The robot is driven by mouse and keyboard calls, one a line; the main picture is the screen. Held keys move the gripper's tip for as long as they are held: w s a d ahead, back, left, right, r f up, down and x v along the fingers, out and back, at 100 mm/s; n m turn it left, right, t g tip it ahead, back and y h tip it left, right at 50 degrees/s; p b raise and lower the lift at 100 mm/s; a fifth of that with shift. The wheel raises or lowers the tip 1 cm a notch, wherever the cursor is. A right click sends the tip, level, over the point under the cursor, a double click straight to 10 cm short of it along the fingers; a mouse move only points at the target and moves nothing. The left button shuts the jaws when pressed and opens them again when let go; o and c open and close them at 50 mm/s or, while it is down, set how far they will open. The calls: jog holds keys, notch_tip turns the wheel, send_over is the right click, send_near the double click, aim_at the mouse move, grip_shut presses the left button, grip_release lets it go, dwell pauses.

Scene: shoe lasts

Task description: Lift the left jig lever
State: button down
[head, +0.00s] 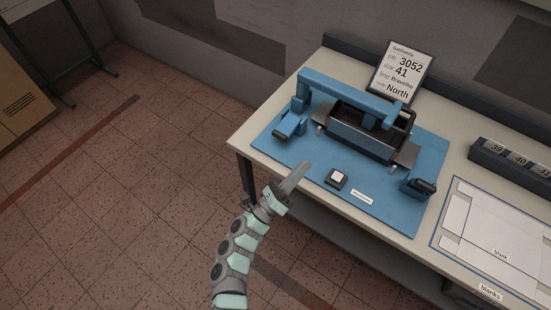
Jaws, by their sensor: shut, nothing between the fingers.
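The jig (362,130) stands on a blue mat (310,172) on the table, with a blue bridge bar over a dark frame. The left jig lever (289,124), blue with a dark end, is at the jig's left side and looks lowered, lying close to the mat. A similar right lever (418,187) is at the right side. My gripper (301,170) is shut and empty. In the picture it is in front of the mat's near edge, below the left lever and apart from it. Its height above the table is hard to tell.
A small dark button box (336,178) and a white label (362,197) are near the mat's front. A sign (400,71) leans behind the jig. A numbered rack (515,160) and a blanks sheet (500,225) are at the right. Open floor lies left of the table.

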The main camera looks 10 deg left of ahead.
jog(key=w+a+f+m+y+b, duration=0.25)
jog(key=w+a+f+b, duration=0.2)
jog(key=f, duration=0.45)
jog(key=m+g+y+b, duration=0.1)
jog(key=m+y+b, duration=0.2)
jog(key=m+b, duration=0.2)
send_near(276, 150)
notch_tip(276, 150, up, 2)
jog(key=shift+r+n, duration=0.1)
jog(key=shift+n, duration=0.15)
jog(key=x, duration=0.9)
jog(key=shift+w, duration=0.35)
jog(key=shift+w+d, duration=0.15)
jog(key=shift+w, duration=0.05)
jog(key=shift+r+y+p, duration=0.1)
jog(key=shift+y+p, duration=0.15)
jog(key=shift+p, duration=0.15)
